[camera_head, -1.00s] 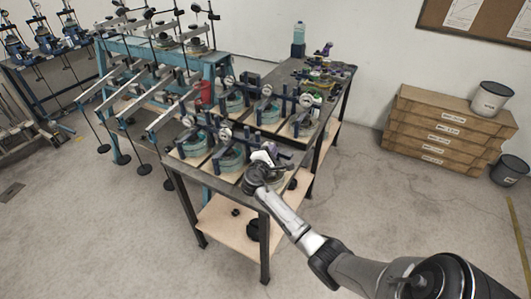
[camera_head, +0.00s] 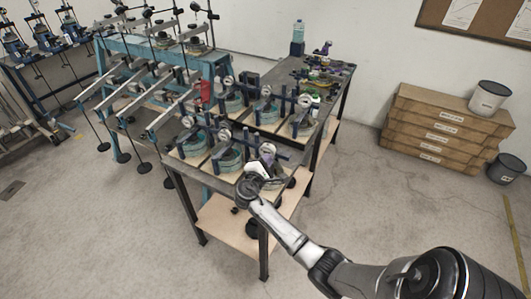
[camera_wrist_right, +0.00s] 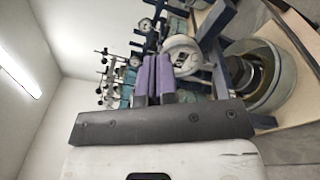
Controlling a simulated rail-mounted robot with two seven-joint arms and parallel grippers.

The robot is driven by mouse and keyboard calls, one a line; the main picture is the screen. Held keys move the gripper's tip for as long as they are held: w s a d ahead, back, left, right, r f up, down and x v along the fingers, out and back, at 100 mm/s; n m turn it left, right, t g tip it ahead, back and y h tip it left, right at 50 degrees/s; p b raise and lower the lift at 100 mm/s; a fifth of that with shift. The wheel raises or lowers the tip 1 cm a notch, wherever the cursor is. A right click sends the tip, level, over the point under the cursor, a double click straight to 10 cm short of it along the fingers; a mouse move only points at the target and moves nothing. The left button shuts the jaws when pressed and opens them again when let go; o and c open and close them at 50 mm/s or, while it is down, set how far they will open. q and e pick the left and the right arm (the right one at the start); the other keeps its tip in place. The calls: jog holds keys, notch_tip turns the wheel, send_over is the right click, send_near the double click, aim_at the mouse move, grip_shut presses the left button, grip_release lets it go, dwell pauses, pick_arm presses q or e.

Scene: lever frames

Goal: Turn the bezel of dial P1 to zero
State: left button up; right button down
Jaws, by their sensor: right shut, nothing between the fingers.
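My right gripper (camera_head: 264,160) is at the front right corner of the bench, by the nearest apparatus. In the right wrist view its two purple fingers (camera_wrist_right: 154,72) are shut together with nothing between them. A round white-faced dial (camera_wrist_right: 184,57) with a pale bezel is just right of the fingertips, partly overlapped by a finger. I cannot tell whether they touch. In the head view a small dial (camera_head: 268,148) shows just beyond the gripper. No P1 label or needle reading can be made out. My left gripper is not in view.
Several similar dial stands with teal cells stand in rows on the bench (camera_head: 183,172). A blue post and crossbar (camera_wrist_right: 216,22) are close to the dial, with a round metal cell (camera_wrist_right: 262,75) to the right. Brown boxes (camera_head: 440,135) stand by the wall.

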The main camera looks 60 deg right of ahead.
jog(key=shift+f, duration=0.1)
jog(key=m+b, duration=0.1)
jog(key=m, duration=1.1)
send_near(267, 152)
jog(key=s+d+f, duration=0.3)
jog(key=d+f, duration=0.1)
jog(key=d, duration=0.1)
jog(key=w+d+b, duration=0.1)
jog(key=d, duration=0.1)
jog(key=shift+d, duration=0.15)
jog(key=shift+d+b, duration=0.55)
jog(key=shift+b, duration=0.05)
jog(key=shift+d+f, duration=0.1)
